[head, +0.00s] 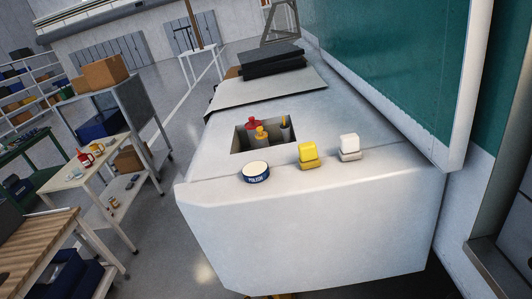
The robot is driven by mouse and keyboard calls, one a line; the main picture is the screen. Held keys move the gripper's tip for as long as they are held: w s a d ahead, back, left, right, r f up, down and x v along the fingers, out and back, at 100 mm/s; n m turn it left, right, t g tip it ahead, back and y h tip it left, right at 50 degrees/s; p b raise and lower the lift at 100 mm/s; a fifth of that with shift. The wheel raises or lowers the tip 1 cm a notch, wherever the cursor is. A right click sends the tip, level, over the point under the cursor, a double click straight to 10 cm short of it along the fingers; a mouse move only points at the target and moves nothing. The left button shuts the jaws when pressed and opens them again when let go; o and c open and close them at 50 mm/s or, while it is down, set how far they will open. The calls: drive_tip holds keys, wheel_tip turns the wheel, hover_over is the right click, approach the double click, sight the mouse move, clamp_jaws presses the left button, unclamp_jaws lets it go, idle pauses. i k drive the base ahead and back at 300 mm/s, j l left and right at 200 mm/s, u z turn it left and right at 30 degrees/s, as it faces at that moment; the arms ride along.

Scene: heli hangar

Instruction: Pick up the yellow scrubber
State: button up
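The yellow scrubber (307,155) stands on the white counter-like surface (310,220), close to its front edge. It is a small block with a yellow upper part and a yellowish base. A similar white scrubber (349,148) stands just to its right, a small gap apart. My gripper does not show in the head view, so I cannot see whether it is open or holds anything. Nothing covers the yellow scrubber.
A round polish tin (256,172) lies left of the yellow scrubber. Behind is a recess (238,140) holding red- and yellow-topped items. A green-and-white panel (400,70) rises at the right. Carts and shelves (105,110) stand at the left.

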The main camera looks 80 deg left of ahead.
sight(308, 158)
drive_tip(key=u, duration=1.45)
